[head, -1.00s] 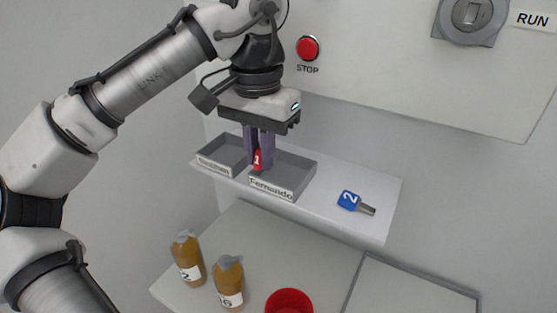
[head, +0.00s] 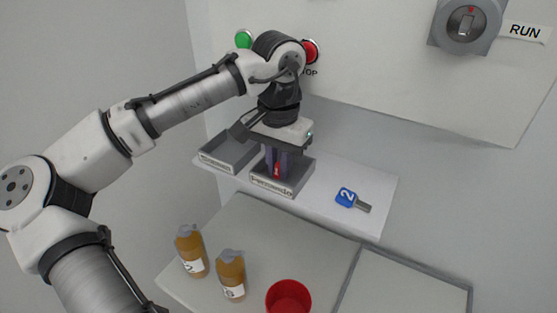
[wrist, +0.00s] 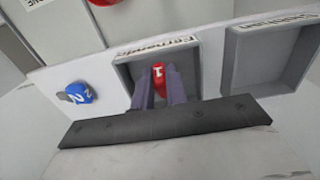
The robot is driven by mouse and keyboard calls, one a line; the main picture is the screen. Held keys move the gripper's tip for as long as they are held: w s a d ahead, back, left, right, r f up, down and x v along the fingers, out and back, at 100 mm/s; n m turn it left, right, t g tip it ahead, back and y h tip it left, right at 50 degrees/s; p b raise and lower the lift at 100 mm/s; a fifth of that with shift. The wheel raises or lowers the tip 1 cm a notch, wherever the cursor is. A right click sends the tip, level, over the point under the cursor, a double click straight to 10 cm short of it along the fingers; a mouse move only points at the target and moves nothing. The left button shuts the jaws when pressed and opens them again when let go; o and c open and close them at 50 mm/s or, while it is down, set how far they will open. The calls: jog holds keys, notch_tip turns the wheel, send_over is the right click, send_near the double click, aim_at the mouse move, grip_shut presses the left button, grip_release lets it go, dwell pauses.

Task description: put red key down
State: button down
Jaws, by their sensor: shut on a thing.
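My gripper (head: 277,163) is shut on the red key (head: 277,170), which bears a "1". It holds the key inside or just over the tray labelled Fernando (head: 272,187). In the wrist view the red key (wrist: 159,73) sits between the two fingers, with the Fernando tray (wrist: 124,78) around it. I cannot tell whether the key touches the tray floor. The key's shaft is hidden.
A second grey tray (head: 215,163) stands to the left on the same white shelf (head: 330,190). A blue key (head: 347,197) marked "2" lies right of the trays. Below are two amber bottles (head: 191,252) (head: 231,277) and a red cup (head: 288,297). A panel with buttons rises behind.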

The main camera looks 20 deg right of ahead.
aim_at(278, 163)
jog(key=shift+f, duration=0.2)
jog(key=c, duration=1.4)
grip_release()
jog(key=shift+r+b, duration=0.55)
jog(key=shift+r, duration=3.4)
